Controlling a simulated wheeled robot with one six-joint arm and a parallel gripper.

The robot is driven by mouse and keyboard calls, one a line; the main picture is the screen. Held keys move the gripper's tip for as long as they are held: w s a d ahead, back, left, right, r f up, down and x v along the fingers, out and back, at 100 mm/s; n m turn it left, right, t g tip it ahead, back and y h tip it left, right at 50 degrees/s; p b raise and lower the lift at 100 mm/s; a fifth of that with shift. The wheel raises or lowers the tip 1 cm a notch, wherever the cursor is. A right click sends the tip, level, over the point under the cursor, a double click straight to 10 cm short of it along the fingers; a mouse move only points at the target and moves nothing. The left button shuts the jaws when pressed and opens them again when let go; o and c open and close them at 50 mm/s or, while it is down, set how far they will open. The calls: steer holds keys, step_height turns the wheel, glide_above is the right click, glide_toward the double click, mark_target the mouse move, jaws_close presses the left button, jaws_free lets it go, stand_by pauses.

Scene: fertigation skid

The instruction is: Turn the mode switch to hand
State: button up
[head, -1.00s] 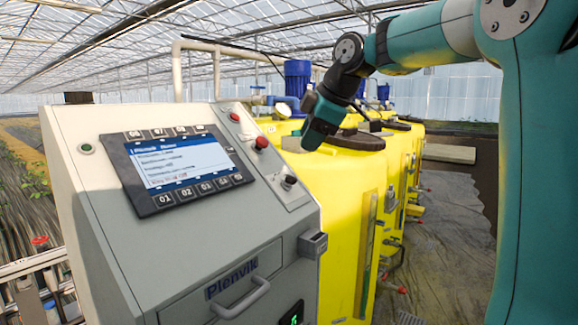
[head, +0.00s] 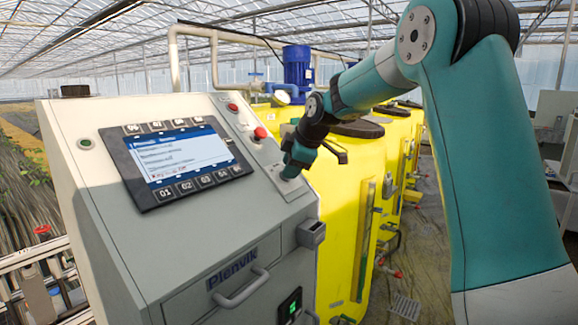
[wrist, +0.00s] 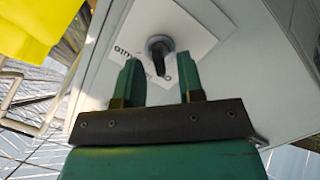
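The mode switch (wrist: 160,52) is a black knob on a grey round collar, set on a white label plate (wrist: 195,30) with partly readable lettering. In the wrist view it stands just beyond and between my two green fingertips, and I see no contact. My gripper (wrist: 162,85) is open, with a clear gap between the fingers. In the head view my gripper (head: 291,172) is at the lower right of the sloped panel, over the switch, and hides it there.
The grey cabinet (head: 230,225) carries a display (head: 178,160), red buttons (head: 260,133) and a drawer handle (head: 240,290). A small box (head: 311,233) juts from its right edge. Yellow tanks (head: 350,190) stand close behind on the right.

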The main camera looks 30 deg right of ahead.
steer(key=shift+w+f, duration=0.4)
steer(key=shift+f, duration=0.2)
jaws_close()
steer(key=shift+r+m, duration=0.1)
steer(key=shift+m, duration=0.2)
steer(key=m+p, duration=0.2)
steer(key=m, duration=0.2)
steer(key=shift+w+r+g+y+p, duration=0.1)
steer(key=shift+g+y+p, duration=0.2)
steer(key=shift+g, duration=0.1)
steer(key=shift+d+m+y+p, duration=0.15)
steer(key=shift+m+p, duration=0.3)
steer(key=shift+m, duration=0.45)
steer(key=shift+m+y+p, duration=0.15)
steer(key=shift+m+p, duration=0.3)
steer(key=shift+m, duration=0.45)
